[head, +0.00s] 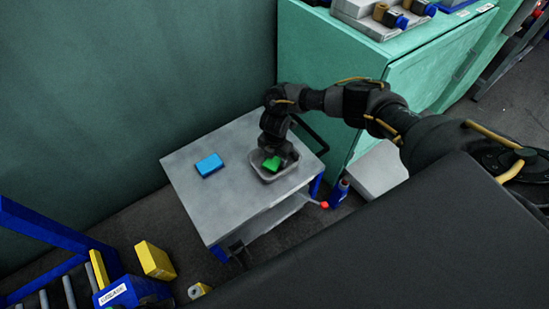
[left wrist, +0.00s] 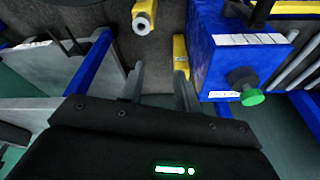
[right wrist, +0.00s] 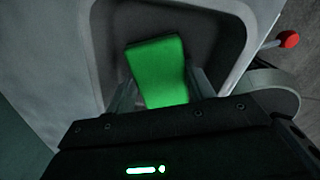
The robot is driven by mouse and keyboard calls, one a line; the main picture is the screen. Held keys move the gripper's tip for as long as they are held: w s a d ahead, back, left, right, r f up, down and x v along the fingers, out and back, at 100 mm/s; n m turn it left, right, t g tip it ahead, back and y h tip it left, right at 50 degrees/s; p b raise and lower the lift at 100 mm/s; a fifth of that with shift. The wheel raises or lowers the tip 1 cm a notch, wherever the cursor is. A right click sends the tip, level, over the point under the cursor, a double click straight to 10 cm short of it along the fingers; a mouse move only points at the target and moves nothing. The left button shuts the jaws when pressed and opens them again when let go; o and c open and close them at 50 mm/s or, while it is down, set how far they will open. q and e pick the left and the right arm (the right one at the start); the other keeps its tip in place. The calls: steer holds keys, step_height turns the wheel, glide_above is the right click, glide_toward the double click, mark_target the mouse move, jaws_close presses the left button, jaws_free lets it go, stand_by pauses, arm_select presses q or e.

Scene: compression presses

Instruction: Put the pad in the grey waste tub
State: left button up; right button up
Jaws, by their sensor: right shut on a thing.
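The pad is a bright green block (head: 272,163), held in my right gripper (head: 280,153). In the right wrist view the pad (right wrist: 158,72) sits between the two fingers, slightly tilted, and the gripper (right wrist: 163,92) is shut on it. The grey waste tub (head: 257,171) is a shallow open container on the cart top. The pad is over the tub's opening, within its rim (right wrist: 232,12); I cannot tell whether it touches the floor of the tub. My left gripper (left wrist: 160,92) is open and empty, away from the cart.
A blue block (head: 209,164) lies on the grey cart top (head: 215,205), left of the tub. A teal cabinet (head: 340,60) stands close behind and right. Yellow blocks (head: 155,260) and a blue frame (head: 45,228) are at lower left. The cart's front left is clear.

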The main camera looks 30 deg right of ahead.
mark_target(275, 159)
steer(key=shift+f, duration=0.15)
steer(key=o, duration=1)
arm_select(q)
steer(key=shift+r, duration=0.2)
steer(key=shift+w, duration=0.1)
arm_select(e)
steer(key=shift+r, duration=0.55)
arm_select(q)
step_height(275, 159, down, 7)
steer(key=s+p, duration=0.1)
steer(key=p, duration=0.2)
steer(key=shift+s+f, duration=0.2)
steer(key=shift+s, duration=0.1)
arm_select(e)
step_height(275, 159, up, 11)
steer(key=shift+r, duration=0.15)
